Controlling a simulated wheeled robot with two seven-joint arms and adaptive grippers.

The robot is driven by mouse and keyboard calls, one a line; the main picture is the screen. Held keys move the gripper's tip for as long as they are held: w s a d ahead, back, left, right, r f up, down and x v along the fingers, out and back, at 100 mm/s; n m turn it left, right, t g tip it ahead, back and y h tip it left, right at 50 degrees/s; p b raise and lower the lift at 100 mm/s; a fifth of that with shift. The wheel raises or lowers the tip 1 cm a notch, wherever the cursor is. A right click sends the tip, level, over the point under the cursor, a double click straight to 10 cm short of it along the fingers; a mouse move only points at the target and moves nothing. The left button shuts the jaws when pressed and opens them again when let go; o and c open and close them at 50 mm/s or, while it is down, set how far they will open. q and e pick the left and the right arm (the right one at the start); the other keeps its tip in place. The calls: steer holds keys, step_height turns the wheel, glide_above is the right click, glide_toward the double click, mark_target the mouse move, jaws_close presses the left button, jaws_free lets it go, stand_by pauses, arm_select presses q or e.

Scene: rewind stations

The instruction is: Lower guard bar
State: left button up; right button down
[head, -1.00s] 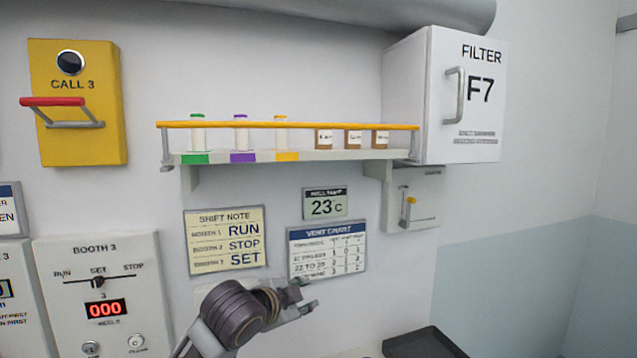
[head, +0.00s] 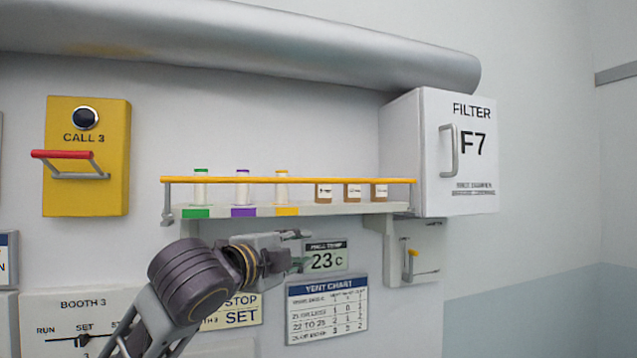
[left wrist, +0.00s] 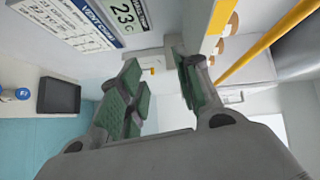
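The yellow guard bar (head: 290,181) runs along the front of the wall shelf (head: 330,209), raised in front of the bottles and small boxes. It also shows at the right of the left wrist view (left wrist: 270,45). My left gripper (head: 305,250) is below the shelf, in front of the wall temperature display, apart from the bar. In the left wrist view its green-padded fingers (left wrist: 163,90) are spread with nothing between them. My right gripper is in neither view.
A small wall unit with a yellow-tipped lever (head: 412,254) is below the filter cabinet (head: 470,150). The yellow call box (head: 90,185) with a red handle is at left. A large pipe (head: 250,52) crosses above the shelf. A dark tray (left wrist: 59,96) lies below.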

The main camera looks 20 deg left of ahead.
mark_target(316, 182)
arm_select(q)
steer(key=s+r+m+t, duration=0.2)
steer(key=s+r, duration=0.4)
steer(key=r, duration=0.5)
steer(key=shift+a+r+m+h, duration=0.15)
steer(key=shift+m+h, duration=0.15)
steer(key=shift+m, duration=0.3)
steer(key=shift+w, duration=0.1)
steer(key=p+x, duration=0.3)
steer(key=x, duration=1)
steer(key=shift+w+r, duration=0.1)
steer(key=shift+w, duration=0.25)
steer(key=shift+c, duration=0.4)
jaws_close()
